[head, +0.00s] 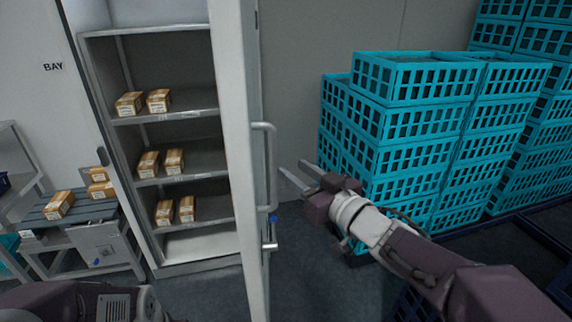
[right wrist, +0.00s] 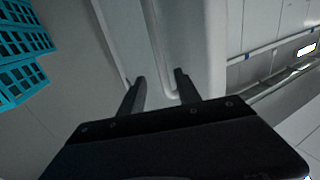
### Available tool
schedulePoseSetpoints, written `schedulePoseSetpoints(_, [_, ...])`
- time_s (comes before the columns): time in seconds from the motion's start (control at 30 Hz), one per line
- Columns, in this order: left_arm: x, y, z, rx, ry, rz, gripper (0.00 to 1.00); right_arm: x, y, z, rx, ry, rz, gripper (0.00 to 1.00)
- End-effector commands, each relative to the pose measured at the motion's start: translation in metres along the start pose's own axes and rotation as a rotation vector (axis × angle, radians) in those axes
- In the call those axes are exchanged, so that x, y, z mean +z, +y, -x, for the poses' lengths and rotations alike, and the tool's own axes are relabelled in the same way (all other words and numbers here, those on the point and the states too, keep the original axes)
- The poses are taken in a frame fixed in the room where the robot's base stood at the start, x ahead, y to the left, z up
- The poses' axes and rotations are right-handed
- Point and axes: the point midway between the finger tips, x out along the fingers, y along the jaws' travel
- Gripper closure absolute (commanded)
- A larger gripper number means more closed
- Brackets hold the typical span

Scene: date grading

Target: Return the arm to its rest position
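My right arm comes in from the lower right in the head view. Its gripper (head: 296,174) is open and empty, with the fingers pointing left toward the door handle (head: 270,165). In the right wrist view the two fingers of the right gripper (right wrist: 160,84) are apart with nothing held between them, and the door's pale edge and handle lie beyond the tips. I cannot tell the exact gap to the handle. Part of my left arm shows at the bottom left of the head view; its gripper is out of the picture.
The white cabinet door (head: 240,130) stands open beside shelves with several small boxes (head: 158,100). Stacked turquoise crates (head: 400,80) stand close behind my right arm. A side bench (head: 85,210) with boxes is at the left. Some dark floor (head: 310,270) is clear below the gripper.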

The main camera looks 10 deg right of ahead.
Motion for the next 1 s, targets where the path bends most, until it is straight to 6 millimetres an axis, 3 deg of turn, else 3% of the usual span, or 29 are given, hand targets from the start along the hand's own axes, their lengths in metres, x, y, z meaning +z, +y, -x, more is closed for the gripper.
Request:
schedulePoseSetpoints(0.27, [0.000,0.000,0.000,0.000,0.000,0.000,0.64,0.001,0.000,0.002,-0.001,-0.001,0.000,0.60])
schedulePoseSetpoints(0.37, [0.000,0.000,0.000,0.000,0.000,0.000,0.64,0.010,-0.012,-0.004,-0.036,-0.021,-0.014,0.60])
schedulePoseSetpoints(0.43, [0.000,0.000,0.000,0.000,0.000,0.000,0.64,0.044,-0.022,-0.018,-0.052,-0.089,-0.101,0.60])
schedulePoseSetpoints(0.53, [0.000,0.000,0.000,0.000,0.000,0.000,0.64,0.122,0.009,-0.019,0.140,-0.304,-0.210,0.60])
schedulePoseSetpoints(0.63, [0.000,0.000,0.000,0.000,0.000,0.000,0.64,0.207,0.030,0.015,0.321,-0.599,-0.261,0.60])
schedulePoseSetpoints(0.73, [0.000,0.000,0.000,0.000,0.000,0.000,0.64,0.274,0.027,0.071,0.427,-0.909,-0.306,0.60])
schedulePoseSetpoints(0.83, [0.000,0.000,0.000,0.000,0.000,0.000,0.64,0.310,0.010,0.126,0.455,-1.169,-0.355,0.60])
schedulePoseSetpoints(0.9, [0.000,0.000,0.000,0.000,0.000,0.000,0.64,0.320,-0.006,0.154,0.436,-1.302,-0.380,0.60])
schedulePoseSetpoints(1.0, [0.000,0.000,0.000,0.000,0.000,0.000,0.64,0.325,-0.021,0.178,0.387,-1.417,-0.379,0.60])
